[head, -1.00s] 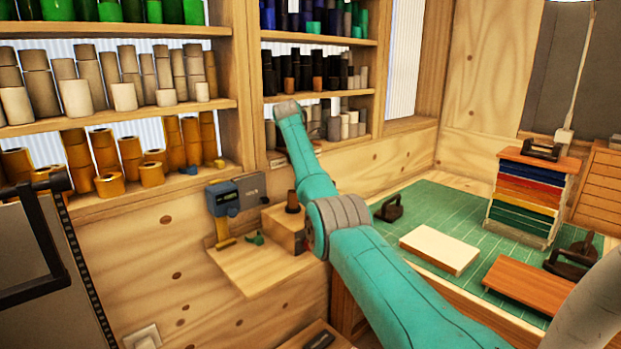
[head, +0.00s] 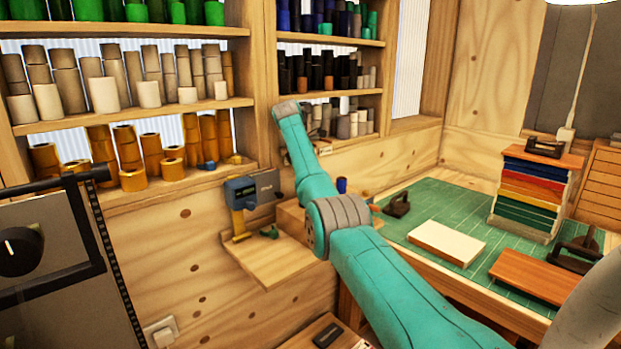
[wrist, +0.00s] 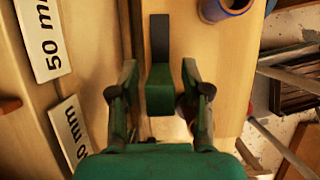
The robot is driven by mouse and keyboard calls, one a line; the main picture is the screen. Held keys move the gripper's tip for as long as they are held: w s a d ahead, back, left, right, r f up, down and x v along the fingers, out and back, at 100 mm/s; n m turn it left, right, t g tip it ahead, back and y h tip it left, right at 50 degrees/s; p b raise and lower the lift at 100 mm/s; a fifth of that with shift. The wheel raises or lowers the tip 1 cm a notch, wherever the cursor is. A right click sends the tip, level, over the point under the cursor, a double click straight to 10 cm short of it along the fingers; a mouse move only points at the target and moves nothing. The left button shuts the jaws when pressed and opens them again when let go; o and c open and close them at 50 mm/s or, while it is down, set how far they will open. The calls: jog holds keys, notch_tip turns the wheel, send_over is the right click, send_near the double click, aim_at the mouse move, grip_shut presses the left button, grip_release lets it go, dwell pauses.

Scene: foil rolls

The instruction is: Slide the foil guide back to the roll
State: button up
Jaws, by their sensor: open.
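In the wrist view, my gripper (wrist: 159,72) is open, with one finger on each side of a green block with a dark upright strip (wrist: 160,38), which looks like the foil guide. Narrow gaps show between the block and both fingers. It lies over a pale wooden surface (wrist: 220,80). A blue-rimmed roll (wrist: 228,6) is partly cut off at the top right. In the head view, a blue roll (head: 342,185) stands just right of my arm. My gripper is hidden there, behind the arm.
Labels reading 50 mm (wrist: 45,38) and, partly covered, another mm size (wrist: 72,130) lie left of my gripper. A blue device (head: 241,193) stands on a wooden ledge (head: 268,262). Shelves of rolls (head: 125,118) stand behind; a green mat (head: 440,200) lies right.

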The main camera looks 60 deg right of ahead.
jog(key=v, duration=1.2)
dwell(0.4)
